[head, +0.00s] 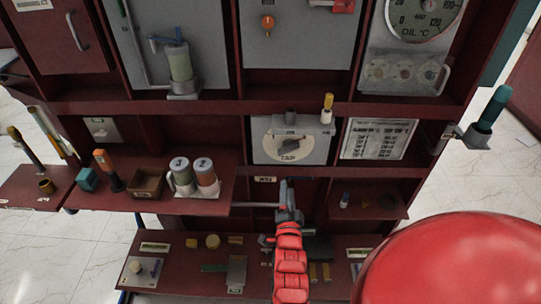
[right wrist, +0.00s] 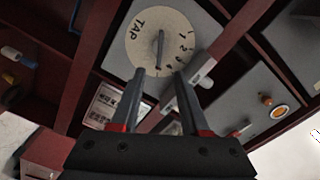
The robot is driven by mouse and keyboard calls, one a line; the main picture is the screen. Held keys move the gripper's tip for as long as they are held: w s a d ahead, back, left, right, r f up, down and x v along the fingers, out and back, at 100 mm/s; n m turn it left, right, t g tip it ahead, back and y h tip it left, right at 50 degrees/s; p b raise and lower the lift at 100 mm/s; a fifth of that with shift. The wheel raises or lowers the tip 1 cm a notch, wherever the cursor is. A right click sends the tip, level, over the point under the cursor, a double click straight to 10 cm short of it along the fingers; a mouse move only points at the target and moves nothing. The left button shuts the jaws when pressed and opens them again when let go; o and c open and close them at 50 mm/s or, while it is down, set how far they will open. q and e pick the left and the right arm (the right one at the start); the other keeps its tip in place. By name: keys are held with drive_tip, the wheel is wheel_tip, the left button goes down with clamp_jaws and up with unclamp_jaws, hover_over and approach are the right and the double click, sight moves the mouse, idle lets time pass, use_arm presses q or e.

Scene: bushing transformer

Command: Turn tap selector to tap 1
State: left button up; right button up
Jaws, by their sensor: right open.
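The tap selector (head: 270,126) is a round cream dial on a grey panel in the middle bay of the dark red rack. In the right wrist view its dial face (right wrist: 137,45) carries the word TAP and numbers, with 1 and 2 at the right. A thin grey handle (right wrist: 161,45) stands at its centre; which number it points to is unclear. My right gripper (head: 288,190) is below the dial in the head view. In the right wrist view its two fingers (right wrist: 160,74) are apart, empty and in front of the dial's lower edge. My left gripper is not in view.
A printed chart (head: 378,139) is right of the selector panel. Two labelled jars (head: 194,175) stand on the shelf to the left. A teal-handled tool (head: 490,108) sits in a holder at the right edge. A gauge (head: 424,15) is above right.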

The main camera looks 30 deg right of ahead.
sight(289, 148)
drive_tip(key=p+x, duration=0.1)
drive_tip(key=x, duration=1.5)
drive_tip(key=shift+w+d, duration=0.2)
drive_tip(key=shift+w, duration=0.1)
clamp_jaws()
